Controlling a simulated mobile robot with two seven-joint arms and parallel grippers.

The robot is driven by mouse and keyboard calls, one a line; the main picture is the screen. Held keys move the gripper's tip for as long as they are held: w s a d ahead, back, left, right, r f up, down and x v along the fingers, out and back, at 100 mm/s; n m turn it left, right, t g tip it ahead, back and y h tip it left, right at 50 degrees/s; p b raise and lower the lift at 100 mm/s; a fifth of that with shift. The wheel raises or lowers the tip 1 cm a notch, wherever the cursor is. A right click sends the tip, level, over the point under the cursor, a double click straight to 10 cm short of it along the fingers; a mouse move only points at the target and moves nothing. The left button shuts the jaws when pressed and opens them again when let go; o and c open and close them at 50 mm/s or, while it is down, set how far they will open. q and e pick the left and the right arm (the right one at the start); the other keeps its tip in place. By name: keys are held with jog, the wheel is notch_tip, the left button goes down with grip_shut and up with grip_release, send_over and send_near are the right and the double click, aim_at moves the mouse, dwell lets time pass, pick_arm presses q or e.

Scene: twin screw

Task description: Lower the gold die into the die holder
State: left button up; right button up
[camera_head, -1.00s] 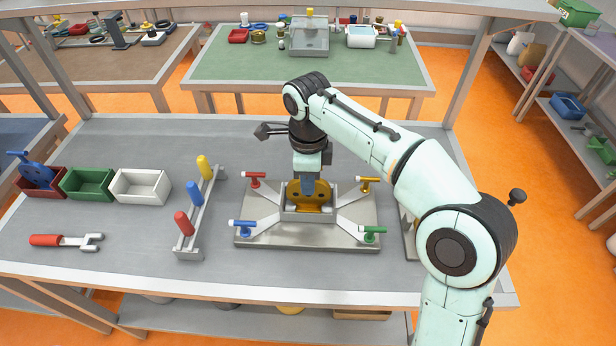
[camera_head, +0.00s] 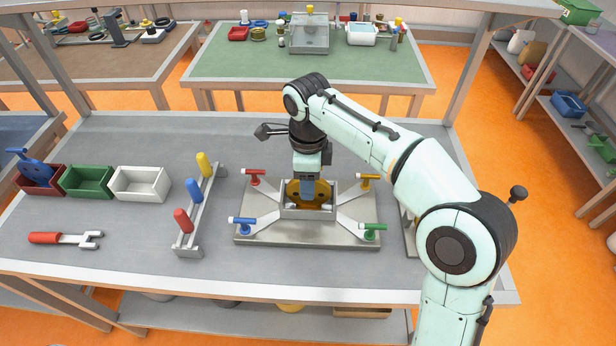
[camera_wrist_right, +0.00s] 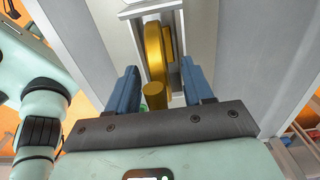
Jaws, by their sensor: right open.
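The gold die (camera_head: 294,194) stands upright in the die holder (camera_head: 308,214), a grey box in the middle of a base plate. The holder's front wall hides the die's lower edge. My right gripper (camera_head: 308,188) points down over the die, its blue fingers around the top. In the right wrist view, the gold die (camera_wrist_right: 157,52) and its round stub lie between the open fingers (camera_wrist_right: 160,90), with a gap on each side. Whether the die rests on the holder's floor is hidden. My left gripper is not in view.
Red (camera_head: 254,176), yellow (camera_head: 369,179), blue (camera_head: 243,222) and green (camera_head: 374,230) handled clamps surround the holder. A rack (camera_head: 190,230) with coloured handles stands left, beside a white bin (camera_head: 141,184) and a red-handled fork tool (camera_head: 66,239). The front bench strip is clear.

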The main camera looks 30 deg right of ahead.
notch_tip(320, 180, up, 14)
jog(key=p, duration=0.4)
jog(key=shift+f, duration=0.25)
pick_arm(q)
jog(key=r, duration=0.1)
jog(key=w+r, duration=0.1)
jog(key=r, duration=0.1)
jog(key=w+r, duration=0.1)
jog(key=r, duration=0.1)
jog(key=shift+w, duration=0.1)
